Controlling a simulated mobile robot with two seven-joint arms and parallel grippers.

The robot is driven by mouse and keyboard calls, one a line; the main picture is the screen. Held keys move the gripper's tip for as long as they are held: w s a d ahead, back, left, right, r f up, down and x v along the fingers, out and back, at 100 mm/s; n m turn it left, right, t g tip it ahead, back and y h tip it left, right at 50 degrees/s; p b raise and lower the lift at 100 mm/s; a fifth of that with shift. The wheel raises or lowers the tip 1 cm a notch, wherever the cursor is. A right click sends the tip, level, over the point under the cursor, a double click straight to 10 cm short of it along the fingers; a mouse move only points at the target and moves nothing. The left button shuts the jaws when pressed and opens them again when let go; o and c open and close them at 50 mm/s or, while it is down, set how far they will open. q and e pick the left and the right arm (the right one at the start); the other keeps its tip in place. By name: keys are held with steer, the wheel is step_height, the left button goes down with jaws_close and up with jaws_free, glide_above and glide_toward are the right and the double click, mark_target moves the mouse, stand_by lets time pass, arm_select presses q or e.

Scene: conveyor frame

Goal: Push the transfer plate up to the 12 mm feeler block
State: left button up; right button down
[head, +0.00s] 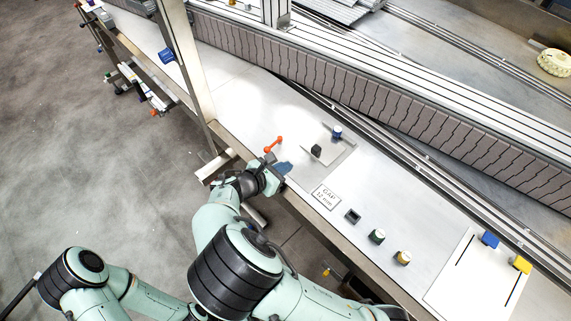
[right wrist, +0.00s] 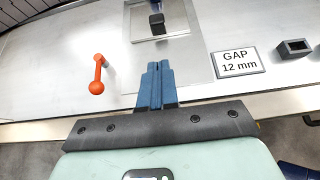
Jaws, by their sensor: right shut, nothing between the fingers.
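The transfer plate appears to be the thin pale plate (head: 330,147) lying flat on the bench, with a black knob (head: 316,151) on it. It also shows at the top of the right wrist view (right wrist: 176,22). A small blue-topped piece (head: 337,132) stands at its far side; I cannot tell whether this is the 12 mm feeler block. My right gripper (head: 284,168) has blue fingers, shut and empty, over the bench's near edge. In the right wrist view the fingertips (right wrist: 154,66) point at the plate's near edge, a short gap apart. My left gripper is out of view.
A "GAP 12 mm" card (head: 326,196) lies right of the gripper. An orange handle (head: 273,145) stands to its left. A dark hollow block (head: 352,216), a green-marked piece (head: 377,236) and a yellow-topped piece (head: 402,257) stand farther right. The conveyor (head: 400,105) runs behind.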

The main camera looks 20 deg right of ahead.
glide_toward(314, 152)
steer(key=f, duration=0.3)
steer(key=shift+w+d+b, duration=0.15)
steer(key=shift+d+b, duration=0.2)
steer(key=shift+d, duration=0.05)
steer(key=d, duration=0.1)
steer(key=w+d, duration=0.1)
steer(key=d, duration=0.1)
steer(key=shift+w+d+f, duration=0.15)
steer(key=shift+w, duration=0.1)
steer(key=shift+w+d, duration=0.2)
steer(key=shift+d, duration=0.25)
